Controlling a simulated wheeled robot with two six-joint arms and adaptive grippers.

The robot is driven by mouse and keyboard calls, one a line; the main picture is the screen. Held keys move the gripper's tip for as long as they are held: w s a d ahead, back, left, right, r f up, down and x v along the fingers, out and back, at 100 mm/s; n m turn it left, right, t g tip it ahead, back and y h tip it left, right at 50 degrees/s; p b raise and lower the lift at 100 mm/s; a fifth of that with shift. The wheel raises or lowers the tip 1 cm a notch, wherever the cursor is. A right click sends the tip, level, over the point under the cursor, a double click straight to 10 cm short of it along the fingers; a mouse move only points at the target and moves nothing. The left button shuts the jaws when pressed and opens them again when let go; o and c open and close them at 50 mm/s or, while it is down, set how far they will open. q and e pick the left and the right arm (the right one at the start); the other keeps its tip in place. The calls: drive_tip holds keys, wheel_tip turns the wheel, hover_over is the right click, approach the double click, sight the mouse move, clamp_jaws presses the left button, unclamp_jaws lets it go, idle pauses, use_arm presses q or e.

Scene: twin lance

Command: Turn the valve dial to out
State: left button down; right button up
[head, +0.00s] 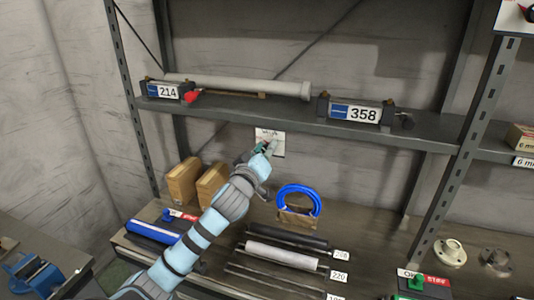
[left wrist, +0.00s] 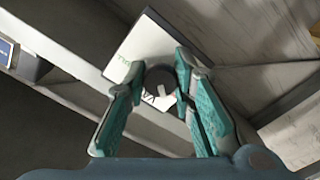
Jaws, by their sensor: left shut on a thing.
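The valve dial (left wrist: 160,80) is a small dark round knob with a pale pointer mark. It sits on a white square plate (left wrist: 165,50) with small green and dark lettering, partly covered by my fingers. In the head view the plate (head: 277,136) is on the back wall, just under the upper shelf, and my gripper hides the dial. My left gripper (head: 265,149) is at the plate. In the left wrist view its two teal fingers (left wrist: 160,86) stand either side of the dial, shut on it. I cannot read which label the pointer faces. My right gripper is not in view.
The upper shelf (head: 240,112) runs just above the plate, bearing a grey pipe (head: 240,87) and a block labelled 358 (head: 357,112). Below, a blue ring (head: 299,199), wooden blocks (head: 183,181) and several rods (head: 282,254) rest on the lower shelf.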

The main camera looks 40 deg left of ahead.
use_arm(q)
drive_tip(key=shift+f+n, duration=0.1)
drive_tip(key=shift+n, duration=0.7)
drive_tip(key=c, duration=1.3)
unclamp_jaws()
drive_tip(key=shift+c, duration=0.2)
drive_tip(key=v, duration=1.2)
drive_tip(key=shift+w, duration=0.1)
